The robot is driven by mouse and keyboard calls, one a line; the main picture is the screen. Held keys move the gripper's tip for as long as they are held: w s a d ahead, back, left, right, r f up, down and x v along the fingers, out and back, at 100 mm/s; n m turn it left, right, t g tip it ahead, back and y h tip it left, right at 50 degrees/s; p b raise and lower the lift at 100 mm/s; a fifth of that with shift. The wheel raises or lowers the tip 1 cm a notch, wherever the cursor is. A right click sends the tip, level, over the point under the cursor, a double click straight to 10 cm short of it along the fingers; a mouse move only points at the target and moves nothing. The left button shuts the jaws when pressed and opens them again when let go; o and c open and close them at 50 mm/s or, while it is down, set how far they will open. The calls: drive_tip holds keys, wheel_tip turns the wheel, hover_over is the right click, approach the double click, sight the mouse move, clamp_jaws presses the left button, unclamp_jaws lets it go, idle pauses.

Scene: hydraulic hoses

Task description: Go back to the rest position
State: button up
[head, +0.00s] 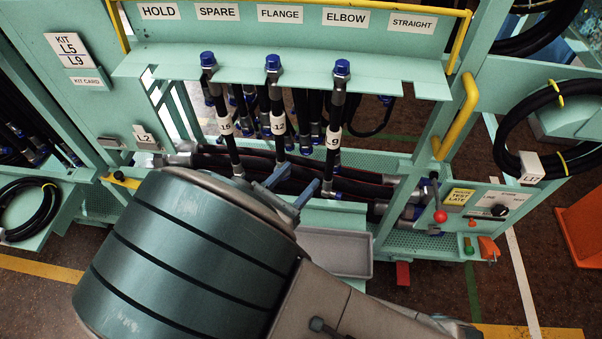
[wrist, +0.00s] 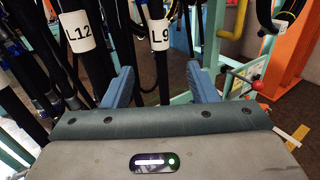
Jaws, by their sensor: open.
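My gripper (head: 299,175) is open, with two blue-grey fingers pointing toward the hanging hoses. It also shows in the wrist view (wrist: 163,80), with nothing visibly gripped. The hose tagged L9 (head: 338,112) hangs upright by its blue-capped end from the rack's shelf. In the wrist view the L9 hose (wrist: 159,60) appears between the fingers; whether it is within their reach I cannot tell. The hose tagged L12 (head: 275,95) hangs to its left, and it shows left of the fingers in the wrist view (wrist: 77,40). A third tagged hose (head: 222,100) hangs further left.
The green rack's shelf (head: 160,62) carries labels HOLD, SPARE, FLANGE, ELBOW and STRAIGHT above. Thick hoses (head: 360,185) lie across behind the fingers. A grey tray (head: 335,252) sits below. A yellow handle (head: 458,115) and red-knobbed lever (head: 440,216) stand right.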

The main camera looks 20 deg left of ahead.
drive_tip(key=shift+d, duration=0.1)
idle(0.5)
drive_tip(key=w+d+r+m+g+h, duration=0.1)
drive_tip(key=w+d+m+g+h, duration=0.1)
drive_tip(key=d+m+g, duration=0.7)
drive_tip(key=w+d+m+g+h, duration=0.2)
drive_tip(key=d+m+g, duration=0.4)
drive_tip(key=d, duration=0.6)
drive_tip(key=s+d+r+m+y, duration=0.2)
drive_tip(key=d+r+m+y, duration=0.2)
drive_tip(key=m, duration=0.5)
drive_tip(key=s+d+r+m+t+y, duration=0.1)
drive_tip(key=d+r+m+y, duration=0.3)
drive_tip(key=m, duration=0.4)
drive_tip(key=shift+s+d+r+m+y, duration=0.2)
drive_tip(key=shift+s+d+m+y, duration=0.25)
drive_tip(key=shift+s, duration=0.35)
